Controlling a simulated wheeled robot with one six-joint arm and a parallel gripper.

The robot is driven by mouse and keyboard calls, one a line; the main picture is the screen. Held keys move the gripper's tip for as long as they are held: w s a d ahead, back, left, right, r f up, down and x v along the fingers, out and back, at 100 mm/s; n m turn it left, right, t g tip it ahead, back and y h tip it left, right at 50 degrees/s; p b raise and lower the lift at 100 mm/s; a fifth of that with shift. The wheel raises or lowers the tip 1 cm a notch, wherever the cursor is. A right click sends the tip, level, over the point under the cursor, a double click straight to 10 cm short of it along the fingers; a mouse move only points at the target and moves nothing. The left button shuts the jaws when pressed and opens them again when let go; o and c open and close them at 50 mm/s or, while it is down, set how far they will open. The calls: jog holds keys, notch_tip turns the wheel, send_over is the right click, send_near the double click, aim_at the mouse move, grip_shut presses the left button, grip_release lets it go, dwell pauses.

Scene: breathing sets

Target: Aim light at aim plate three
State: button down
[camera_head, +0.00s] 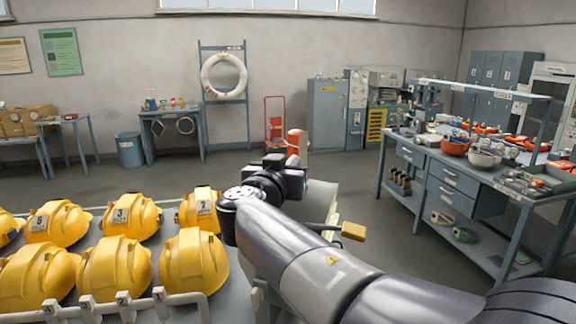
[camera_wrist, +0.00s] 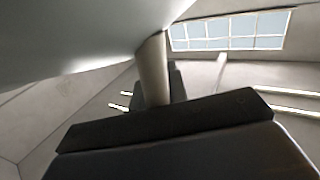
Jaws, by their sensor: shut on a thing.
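My gripper (camera_head: 290,172) is beyond the row of yellow helmets, its fingers partly hidden by my own wrist. In the wrist view, its dark jaws (camera_wrist: 170,122) are shut on a pale post (camera_wrist: 153,72). The post joins a large smooth grey-white body (camera_wrist: 75,35) that fills the upper left of that view; I cannot tell for certain that it is the light. No beam or lit spot shows. I cannot make out an aim plate marked three; a number 3 shows only on a helmet (camera_head: 120,215) and on a small tag at the front rail.
Several yellow helmets (camera_head: 195,262) fill the bench at lower left. A pale object with a yellow block (camera_head: 353,231) stands behind my arm. A blue workbench (camera_head: 455,178) with bowls and tools is at right. A red extinguisher-like cylinder (camera_head: 297,141) stands beyond. Open floor lies between.

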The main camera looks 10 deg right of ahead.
jog(key=w+a+n+b, duration=0.1)
jog(key=a+n+b, duration=0.1)
jog(key=a, duration=0.1)
jog(key=w+a+f+n+b, duration=0.1)
jog(key=b, duration=0.1)
jog(key=shift+w+a, duration=0.2)
jog(key=shift+w, duration=0.1)
jog(key=shift+w+a+f+n+b, duration=0.1)
jog(key=shift+w+a+n+b, duration=0.3)
jog(key=shift+a+n, duration=0.3)
jog(key=c, duration=1.4)
grip_release()
